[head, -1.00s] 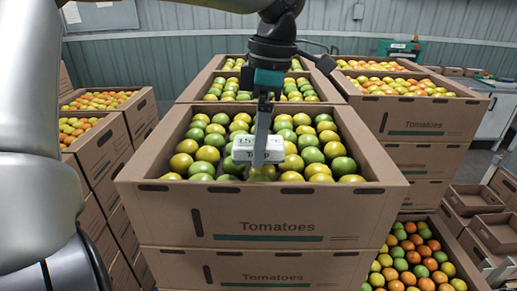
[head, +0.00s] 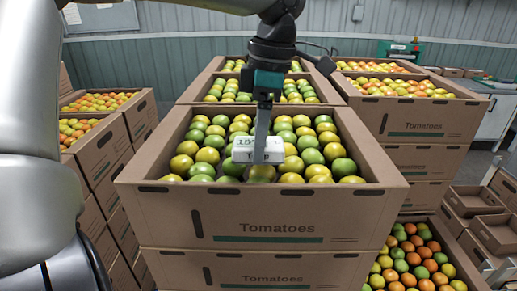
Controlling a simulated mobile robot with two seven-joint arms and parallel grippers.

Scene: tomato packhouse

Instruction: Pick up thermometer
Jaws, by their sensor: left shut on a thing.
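The thermometer (head: 246,151) is a small white box with dark digits on its face. It is above the green and yellow tomatoes in the front open carton (head: 275,215), near the middle. My left gripper (head: 262,150) comes down from above and is shut on the thermometer. The gripper finger covers part of its right side. I cannot tell whether the thermometer touches the tomatoes beneath it. My right gripper is not in view.
More tomato cartons stand behind, with a stack on the left (head: 103,140) and one on the right (head: 425,118). A lower carton of orange and green tomatoes (head: 410,262) is at the front right. Empty trays (head: 475,200) lie at far right.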

